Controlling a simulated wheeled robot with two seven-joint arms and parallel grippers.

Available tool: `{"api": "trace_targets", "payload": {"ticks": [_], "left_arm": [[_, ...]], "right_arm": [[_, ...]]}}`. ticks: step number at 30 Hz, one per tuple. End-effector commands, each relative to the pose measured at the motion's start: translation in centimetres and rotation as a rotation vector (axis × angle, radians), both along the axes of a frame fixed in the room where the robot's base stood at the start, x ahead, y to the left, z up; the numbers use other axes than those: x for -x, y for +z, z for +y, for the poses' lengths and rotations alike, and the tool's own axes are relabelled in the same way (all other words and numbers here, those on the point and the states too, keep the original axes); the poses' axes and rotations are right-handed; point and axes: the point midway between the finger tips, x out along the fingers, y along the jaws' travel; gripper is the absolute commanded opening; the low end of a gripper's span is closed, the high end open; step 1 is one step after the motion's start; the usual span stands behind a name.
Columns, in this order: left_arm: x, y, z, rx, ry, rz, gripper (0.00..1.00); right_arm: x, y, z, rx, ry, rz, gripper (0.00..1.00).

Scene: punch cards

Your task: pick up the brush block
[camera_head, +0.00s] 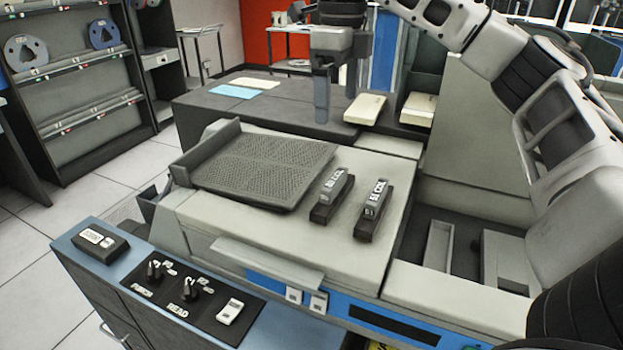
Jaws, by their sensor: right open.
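Two small dark blocks with grey labelled tops lie side by side on the pale machine top (300,232). The left block (332,195) seems to read "80 COL" and the right block (372,209) seems to read "51 COL". Either could be the brush block; I cannot tell which one is meant. My right gripper (336,106) points down, open and empty, behind and above the blocks, clear of both. My left gripper is not in view.
A dark perforated tray (265,168) sits left of the blocks. A blue-edged panel with knobs (189,290) runs along the front. Cream card stacks (365,108) lie behind on a dark surface. An open recess (462,215) lies to the right.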

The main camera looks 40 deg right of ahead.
Motion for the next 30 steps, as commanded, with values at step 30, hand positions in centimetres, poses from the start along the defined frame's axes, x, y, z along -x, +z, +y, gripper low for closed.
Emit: {"api": "trace_targets", "payload": {"ticks": [30], "left_arm": [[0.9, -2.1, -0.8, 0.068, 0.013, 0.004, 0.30]], "right_arm": [[-0.5, -14.8, -0.5, 0.003, -0.001, 0.004, 1.00]]}}
